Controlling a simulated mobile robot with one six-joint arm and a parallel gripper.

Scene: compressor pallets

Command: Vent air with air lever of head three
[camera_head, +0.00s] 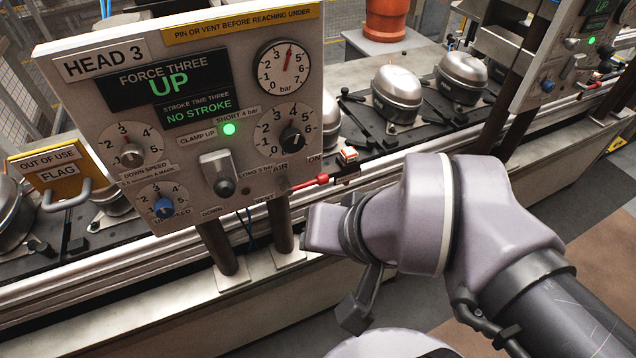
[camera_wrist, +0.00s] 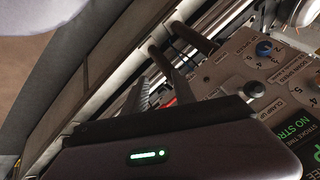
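The head three panel (camera_head: 195,110) stands at the left of the head view, with "UP" and "NO STROKE" lit green. Its air lever (camera_head: 308,188) is red and sticks out to the right at the panel's lower right corner, near the "AIR", "ON" and "VENT" labels. The pressure dial (camera_head: 284,66) has its needle a little right of the top. My gripper (camera_wrist: 162,88) shows in the wrist view with its two fingers apart. A small red piece, likely the lever, shows by the fingers; I cannot tell whether it is between them. In the head view my wrist hides the fingers.
Clamp lever (camera_head: 219,175) and knobs sit left of the air lever. A yellow "OUT OF USE" flag (camera_head: 55,170) is at the left. Silver compressors (camera_head: 397,92) stand on the line behind. Another panel (camera_head: 560,50) is at upper right. Posts (camera_head: 278,222) stand below the panel.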

